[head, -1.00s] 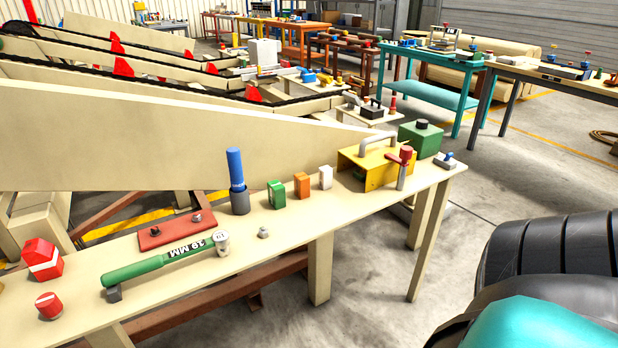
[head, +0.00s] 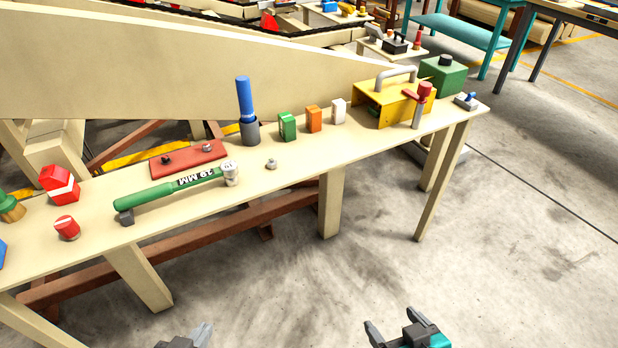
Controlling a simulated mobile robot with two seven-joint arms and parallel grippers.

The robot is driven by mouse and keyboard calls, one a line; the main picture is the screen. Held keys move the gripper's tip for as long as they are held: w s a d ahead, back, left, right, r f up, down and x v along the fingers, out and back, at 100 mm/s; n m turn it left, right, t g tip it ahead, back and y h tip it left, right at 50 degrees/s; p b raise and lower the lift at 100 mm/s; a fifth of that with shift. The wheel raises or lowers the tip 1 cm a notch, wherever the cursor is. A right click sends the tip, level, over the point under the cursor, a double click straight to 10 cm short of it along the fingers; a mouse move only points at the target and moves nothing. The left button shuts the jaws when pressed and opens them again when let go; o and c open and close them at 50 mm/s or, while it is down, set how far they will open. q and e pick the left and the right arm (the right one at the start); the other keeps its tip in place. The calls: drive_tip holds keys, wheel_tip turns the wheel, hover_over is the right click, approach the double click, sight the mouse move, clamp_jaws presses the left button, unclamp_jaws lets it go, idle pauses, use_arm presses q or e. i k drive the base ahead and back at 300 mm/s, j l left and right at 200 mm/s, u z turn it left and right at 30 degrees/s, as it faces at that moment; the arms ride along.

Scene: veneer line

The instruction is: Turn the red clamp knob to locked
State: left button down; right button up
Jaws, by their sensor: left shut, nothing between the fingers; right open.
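A red round knob with a white line on top (head: 67,228) sits on the near left part of the long cream bench (head: 250,205). A red T-shaped handle on a grey post (head: 424,92) stands at the front of the yellow housing (head: 372,103) at the bench's right end. I cannot tell for sure which is the clamp knob. My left gripper (head: 202,333) is shut and empty at the bottom edge, partly cut off, well below the bench. My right gripper (head: 396,319) is open and empty at the bottom, right of it. Neither touches anything.
On the bench are a green torque wrench (head: 170,190), a red plate with bolts (head: 188,158), a blue-handled tool in a grey holder (head: 246,110), small coloured blocks (head: 314,119) and a red-white block (head: 59,184). Clear concrete floor (head: 500,260) lies in front.

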sight(67, 227)
drive_tip(key=z, duration=0.15)
drive_tip(key=u, duration=1.6)
